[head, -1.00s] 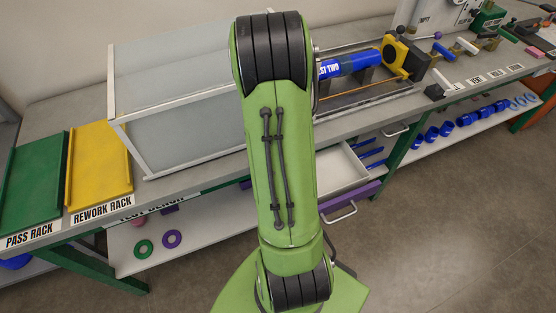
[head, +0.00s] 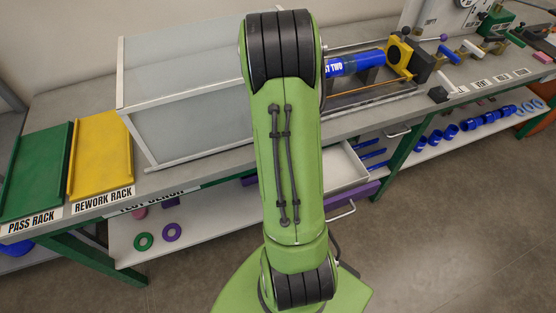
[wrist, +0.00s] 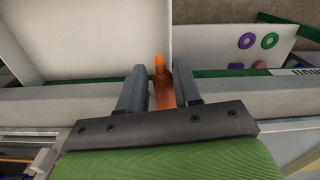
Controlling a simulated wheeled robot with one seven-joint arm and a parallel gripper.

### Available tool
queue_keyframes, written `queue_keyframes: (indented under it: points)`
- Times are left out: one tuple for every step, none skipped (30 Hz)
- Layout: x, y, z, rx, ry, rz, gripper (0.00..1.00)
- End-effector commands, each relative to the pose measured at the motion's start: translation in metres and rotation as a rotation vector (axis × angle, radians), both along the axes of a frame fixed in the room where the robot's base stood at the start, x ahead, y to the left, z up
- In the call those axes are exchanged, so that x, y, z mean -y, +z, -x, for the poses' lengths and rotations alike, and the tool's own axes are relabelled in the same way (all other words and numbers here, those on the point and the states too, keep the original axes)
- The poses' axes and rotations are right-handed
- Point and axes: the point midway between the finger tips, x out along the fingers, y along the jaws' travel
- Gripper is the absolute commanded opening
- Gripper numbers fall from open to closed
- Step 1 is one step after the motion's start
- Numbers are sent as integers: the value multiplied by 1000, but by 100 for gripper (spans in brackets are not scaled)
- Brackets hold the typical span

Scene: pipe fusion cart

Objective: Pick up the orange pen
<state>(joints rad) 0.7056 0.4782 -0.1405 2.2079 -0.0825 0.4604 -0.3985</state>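The orange pen (wrist: 159,64) shows in the wrist view, pointing away from the camera between the two fingers of my gripper (wrist: 158,82). Its far end is bright orange; its nearer part is darker and runs down to the gripper's palm. My gripper is open, with gaps visible beside the pen, wider on the left; the right finger is close to it. I cannot tell whether the pen touches the right finger. In the head view my arm hides my gripper, and I cannot make out the pen there.
A white open drawer (head: 344,170) sticks out below the bench top; it seems to be the pale panel in the wrist view (wrist: 95,38). A clear-walled enclosure (head: 190,130) stands on the bench. Green (head: 36,172) and yellow (head: 100,155) racks lie left. Rings (head: 172,232) lie on the lower shelf.

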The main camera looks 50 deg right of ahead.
Motion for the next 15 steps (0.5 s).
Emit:
queue_keyframes:
  points:
    - [0,0,0,0,-1,0,42]
    - [0,0,0,0,-1,0,46]
    - [0,0,0,0,-1,0,52]
    - [0,0,0,-1,-1,0,56]
    - [0,0,1,-1,-1,1,56]
    - [0,0,1,-1,-1,1,56]
    - [0,0,1,-1,-1,0,56]
    - [0,0,1,-1,-1,0,56]
    - [0,0,1,-1,-1,0,56]
    - [0,0,1,-1,-1,0,56]
    - [0,0,1,-1,-1,0,56]
    - [0,1,1,-1,-1,1,56]
    - [0,3,1,-1,-1,1,56]
    - [0,5,1,0,-1,1,56]
    - [1,11,0,1,-1,1,56]
